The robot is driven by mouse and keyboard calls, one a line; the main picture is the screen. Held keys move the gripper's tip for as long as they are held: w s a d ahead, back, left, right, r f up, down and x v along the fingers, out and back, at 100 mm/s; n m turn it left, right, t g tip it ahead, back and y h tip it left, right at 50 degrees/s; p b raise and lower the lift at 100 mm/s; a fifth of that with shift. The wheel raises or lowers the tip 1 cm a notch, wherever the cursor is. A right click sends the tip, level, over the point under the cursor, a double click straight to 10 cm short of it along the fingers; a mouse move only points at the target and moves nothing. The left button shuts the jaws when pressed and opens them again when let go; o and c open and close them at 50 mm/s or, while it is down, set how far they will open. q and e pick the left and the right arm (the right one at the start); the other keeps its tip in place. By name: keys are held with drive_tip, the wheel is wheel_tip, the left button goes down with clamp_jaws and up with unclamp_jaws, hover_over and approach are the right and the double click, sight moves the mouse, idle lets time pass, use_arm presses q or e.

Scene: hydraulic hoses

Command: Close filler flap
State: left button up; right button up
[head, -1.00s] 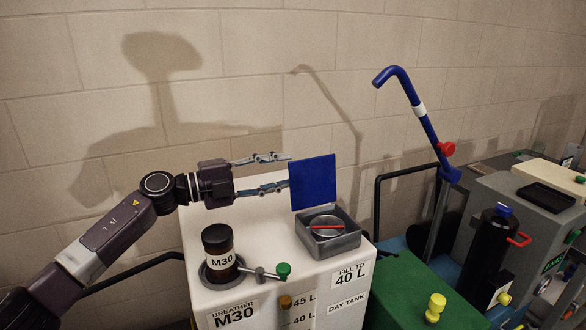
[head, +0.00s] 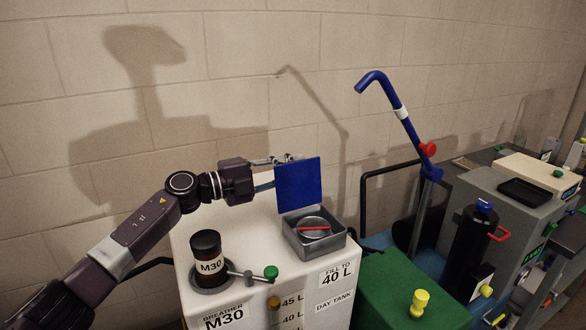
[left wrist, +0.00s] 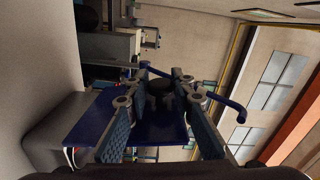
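The filler flap (head: 298,184) is a square blue plate standing raised, slightly tilted, over the grey filler box (head: 335,249) on the white day tank. The box is uncovered, showing a round grey opening with a red bar across it. My left gripper (head: 275,171) is at the flap's left edge, its fingers spread. The upper finger reaches along the flap's top and the lower one is partly hidden behind the flap. In the left wrist view the open fingers (left wrist: 161,98) straddle the view of the blue flap (left wrist: 150,128); I cannot tell whether they touch it. My right gripper is out of view.
A dark M30 breather jar (head: 207,258) and a green-knobbed lever (head: 270,272) stand on the tank left of the box. A blue hooked pipe (head: 391,105) with a red knob rises at right. A green box (head: 410,295) adjoins the tank.

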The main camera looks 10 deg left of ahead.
sight(305, 175)
use_arm(q)
clamp_jaws()
drive_tip(key=s+d+m, duration=0.1)
drive_tip(key=m, duration=0.1)
drive_tip(key=s+d+r+m, duration=0.1)
drive_tip(key=s+m, duration=0.1)
drive_tip(key=shift+s+d+m, duration=0.35)
drive_tip(key=shift+s+m, duration=0.15)
drive_tip(key=shift+m, duration=0.25)
drive_tip(key=shift+s+d+m, duration=0.35)
drive_tip(key=shift+s+m, duration=0.15)
drive_tip(key=shift+m, duration=0.25)
drive_tip(key=o, duration=0.5)
unclamp_jaws()
drive_tip(key=shift+o, duration=0.2)
